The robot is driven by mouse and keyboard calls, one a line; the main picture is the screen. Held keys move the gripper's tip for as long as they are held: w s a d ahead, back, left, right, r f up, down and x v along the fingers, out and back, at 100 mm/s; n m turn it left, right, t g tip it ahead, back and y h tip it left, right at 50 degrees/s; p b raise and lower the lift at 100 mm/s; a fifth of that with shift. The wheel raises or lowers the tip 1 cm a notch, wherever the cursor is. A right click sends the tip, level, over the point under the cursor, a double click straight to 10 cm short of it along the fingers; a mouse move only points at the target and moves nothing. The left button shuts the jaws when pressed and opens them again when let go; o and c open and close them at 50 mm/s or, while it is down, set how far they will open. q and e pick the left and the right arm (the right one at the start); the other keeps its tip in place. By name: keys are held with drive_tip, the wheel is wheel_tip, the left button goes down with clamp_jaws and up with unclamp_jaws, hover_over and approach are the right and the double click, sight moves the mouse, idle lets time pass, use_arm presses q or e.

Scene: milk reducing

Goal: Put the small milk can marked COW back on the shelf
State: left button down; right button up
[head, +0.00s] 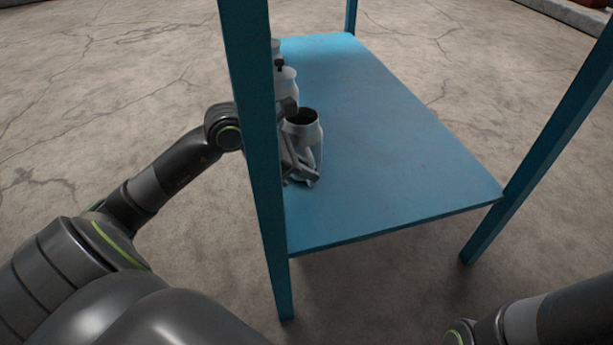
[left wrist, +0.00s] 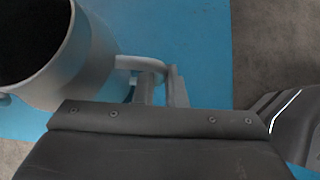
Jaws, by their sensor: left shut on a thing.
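A small grey-white milk can (head: 306,148) with an open dark mouth stands upright on or just over the blue shelf board (head: 390,130), near its left edge. I cannot see a COW mark on it. My left gripper (head: 303,174) is at the near side of this can, partly hidden by a blue post. In the left wrist view the can (left wrist: 75,75) fills the left side. There my left gripper (left wrist: 160,88) is shut on the can's side handle (left wrist: 138,62). I cannot tell if the can's base touches the board. My right gripper is out of view.
Another pale can (head: 286,82) with a dark knob stands behind, near the left post, and part of one more shows beyond it. A blue post (head: 256,130) rises in front of my left wrist. The board's middle and right are clear.

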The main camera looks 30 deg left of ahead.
use_arm(q)
drive_tip(key=shift+f, duration=0.3)
drive_tip(key=shift+r, duration=0.1)
drive_tip(key=shift+f, duration=0.25)
drive_tip(key=c, duration=1.5)
unclamp_jaws()
drive_tip(key=shift+r, duration=0.1)
drive_tip(key=shift+r, duration=0.1)
